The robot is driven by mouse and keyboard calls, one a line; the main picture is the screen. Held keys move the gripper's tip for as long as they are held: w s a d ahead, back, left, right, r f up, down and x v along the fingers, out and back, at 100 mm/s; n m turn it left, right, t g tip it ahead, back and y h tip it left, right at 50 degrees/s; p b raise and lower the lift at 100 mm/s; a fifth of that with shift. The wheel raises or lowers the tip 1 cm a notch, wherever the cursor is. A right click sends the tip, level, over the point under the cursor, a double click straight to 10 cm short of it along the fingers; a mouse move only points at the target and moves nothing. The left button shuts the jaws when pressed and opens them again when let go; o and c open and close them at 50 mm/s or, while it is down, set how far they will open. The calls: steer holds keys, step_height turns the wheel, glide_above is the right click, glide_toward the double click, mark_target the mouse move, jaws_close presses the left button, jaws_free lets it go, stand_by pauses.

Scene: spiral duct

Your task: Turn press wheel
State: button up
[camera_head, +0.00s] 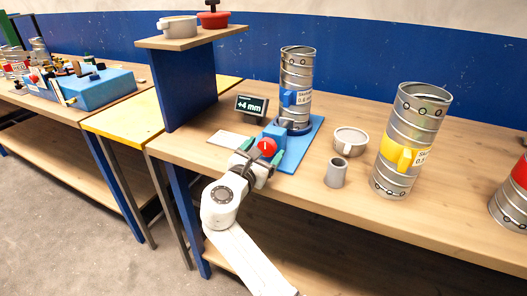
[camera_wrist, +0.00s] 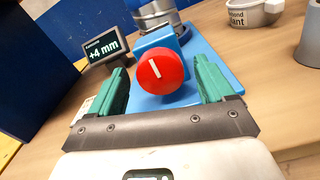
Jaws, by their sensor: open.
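The press wheel is a round red knob (camera_wrist: 160,72) with a white line mark, on the front of a blue block (camera_wrist: 158,38). It also shows in the head view (camera_head: 267,147). The block stands on a blue base plate (camera_head: 309,145), with a spiral metal duct (camera_head: 297,70) with a blue clip behind it. A small dark display (camera_wrist: 103,47) left of the wheel reads +4 mm. My gripper (camera_wrist: 163,88) is open, its green fingers on either side of the wheel; a gap shows on both sides. It points at the wheel's face.
A white card (camera_head: 228,139) lies left of the plate. To the right stand a white cup (camera_head: 350,141), a grey tube (camera_head: 336,172), a duct with a yellow clip (camera_head: 408,140) and a red-banded duct (camera_head: 515,195). A blue-sided shelf (camera_head: 184,88) rises at the left.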

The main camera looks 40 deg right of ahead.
steer(key=c, duration=1)
steer(key=shift+c, duration=0.2)
steer(key=m+b, duration=0.1)
steer(key=m, duration=0.1)
steer(key=m+b, duration=0.1)
steer(key=m, duration=0.1)
steer(key=shift+f+m, duration=0.2)
steer(key=shift+m, duration=0.2)
steer(key=m+b, duration=0.3)
steer(key=m, duration=0.1)
steer(key=shift+m, duration=0.3)
steer(key=m+b, duration=0.4)
steer(key=m, duration=0.1)
steer(key=shift+f, duration=0.2)
steer(key=shift+d+r+m+b, duration=0.1)
steer(key=shift+m+b, duration=1.4)
steer(key=shift+m, duration=0.6)
